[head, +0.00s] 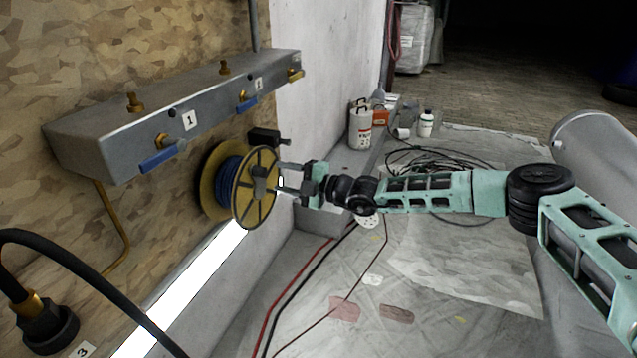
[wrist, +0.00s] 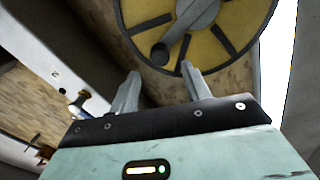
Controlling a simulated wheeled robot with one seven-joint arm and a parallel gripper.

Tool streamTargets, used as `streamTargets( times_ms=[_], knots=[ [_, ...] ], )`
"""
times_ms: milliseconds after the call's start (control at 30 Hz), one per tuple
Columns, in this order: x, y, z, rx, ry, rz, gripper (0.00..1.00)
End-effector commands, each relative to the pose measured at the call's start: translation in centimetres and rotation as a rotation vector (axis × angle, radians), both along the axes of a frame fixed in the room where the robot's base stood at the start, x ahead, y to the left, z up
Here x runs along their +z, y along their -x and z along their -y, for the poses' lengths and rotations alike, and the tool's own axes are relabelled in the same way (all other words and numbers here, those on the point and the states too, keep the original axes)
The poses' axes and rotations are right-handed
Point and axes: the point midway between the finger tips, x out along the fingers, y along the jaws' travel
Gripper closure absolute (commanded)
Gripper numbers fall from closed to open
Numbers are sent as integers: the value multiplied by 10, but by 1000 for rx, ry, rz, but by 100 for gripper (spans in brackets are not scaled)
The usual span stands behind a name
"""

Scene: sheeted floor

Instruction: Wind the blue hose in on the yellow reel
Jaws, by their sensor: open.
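The yellow reel (head: 268,207) is mounted on the wall below the grey valve box, with the blue hose (head: 229,178) wound between its flanges. In the wrist view the reel's yellow face (wrist: 220,40) fills the top, with dark spokes, a grey crank arm and a dark round knob (wrist: 160,53). My gripper (head: 281,178) is at the reel's right side, its fingers pointing at the face. In the wrist view my gripper (wrist: 160,80) is open and empty, with the knob just beyond and between the fingertips. I cannot tell whether a finger touches the crank.
The grey valve box (head: 90,150) with blue-handled valves (head: 163,156) overhangs the reel. A black hose (head: 85,275) curves at lower left. Black cables (head: 440,165) and red and black lines lie on the sheeted floor.

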Motion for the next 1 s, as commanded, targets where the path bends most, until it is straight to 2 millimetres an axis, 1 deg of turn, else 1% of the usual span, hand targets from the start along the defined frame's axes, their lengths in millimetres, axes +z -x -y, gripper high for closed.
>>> streamTargets(
  times_ms=[33, 200, 300, 433, 633, 933, 1000],
  knots=[
    [2, 5, 14, -1, -2, -3, 52],
    [1, 20, 49, -1, 0, -1, 52],
    [1, 27, 66, -1, 0, 0, 52],
    [1, 34, 82, 1, -1, 1, 52],
    [0, 39, 92, 1, 0, 1, 52],
    [0, 39, 92, 2, 0, 1, 52],
    [4, 44, 87, 22, 19, 32, 52]
  ],
)
